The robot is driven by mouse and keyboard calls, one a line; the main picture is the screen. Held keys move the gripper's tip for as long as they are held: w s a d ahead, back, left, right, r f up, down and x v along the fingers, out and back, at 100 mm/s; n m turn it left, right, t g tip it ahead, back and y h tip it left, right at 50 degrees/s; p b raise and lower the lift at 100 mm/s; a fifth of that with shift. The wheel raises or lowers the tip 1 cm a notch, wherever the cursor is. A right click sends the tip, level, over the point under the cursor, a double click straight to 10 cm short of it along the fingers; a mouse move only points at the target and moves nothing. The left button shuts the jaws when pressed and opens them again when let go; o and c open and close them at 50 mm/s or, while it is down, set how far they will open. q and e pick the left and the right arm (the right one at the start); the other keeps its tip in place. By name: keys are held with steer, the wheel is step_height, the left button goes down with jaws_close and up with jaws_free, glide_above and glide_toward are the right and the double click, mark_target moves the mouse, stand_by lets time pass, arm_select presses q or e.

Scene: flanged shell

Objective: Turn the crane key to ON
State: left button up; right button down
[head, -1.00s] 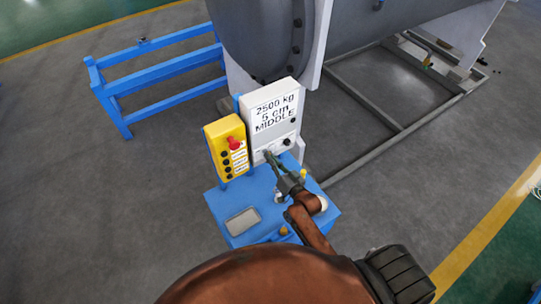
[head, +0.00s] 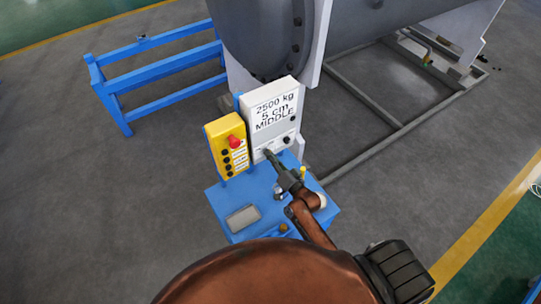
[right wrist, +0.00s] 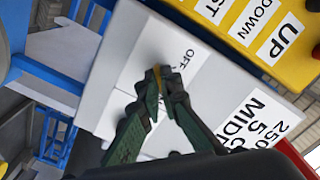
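The white control box (head: 284,96) stands upright on a blue pedestal and carries the text "2500 kg 5 cm MIDDLE". My right gripper (head: 268,154) is at the lower part of its face. My left gripper is not in view.
A yellow button box (head: 219,132) with a red knob sits close at the left of the control box. The blue pedestal (head: 262,214) is below. A large grey flanged shell (head: 250,35) is behind, and a blue rail frame (head: 160,52) stands at the left.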

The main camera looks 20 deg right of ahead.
steer(key=c, duration=2.2)
jaws_free()
steer(key=shift+o, duration=0.2)
steer(key=s+d, duration=0.1)
steer(key=s, duration=1.1)
steer(key=shift+d, duration=0.3)
